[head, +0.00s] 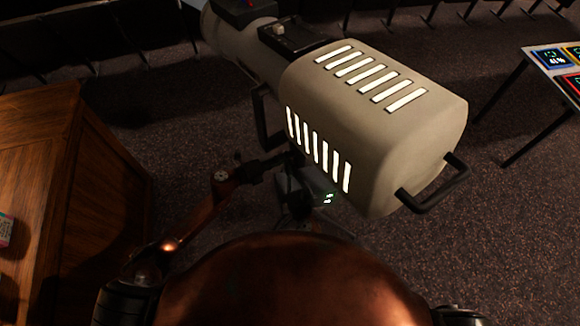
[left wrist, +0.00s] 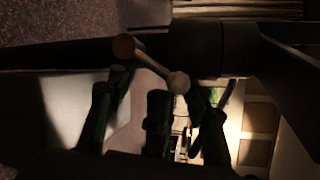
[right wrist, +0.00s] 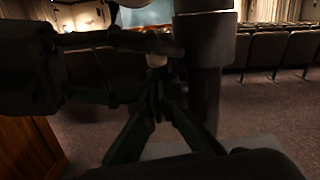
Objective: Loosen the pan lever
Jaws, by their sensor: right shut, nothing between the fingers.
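The lamp housing (head: 385,110), a big beige spotlight with lit slots, hangs over its dark stand (head: 300,195). In the left wrist view, a short pale lever (left wrist: 152,63) with a round knob at each end sticks out beside the dark post. My left gripper (head: 275,162) is beside the stand under the lamp. Its fingers (left wrist: 158,88) look spread, with the lever's near knob between or just beyond them; contact cannot be told. In the right wrist view, my right gripper (right wrist: 158,88) is shut and empty, its tips just below a small pale knob (right wrist: 157,60) by the post.
A wooden cabinet (head: 110,150) stands close on the left. A table with coloured panels (head: 553,58) is at the right. Handles (head: 435,190) stick out from the lamp. Rows of seats (right wrist: 275,47) stand behind. Carpet is clear at lower right.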

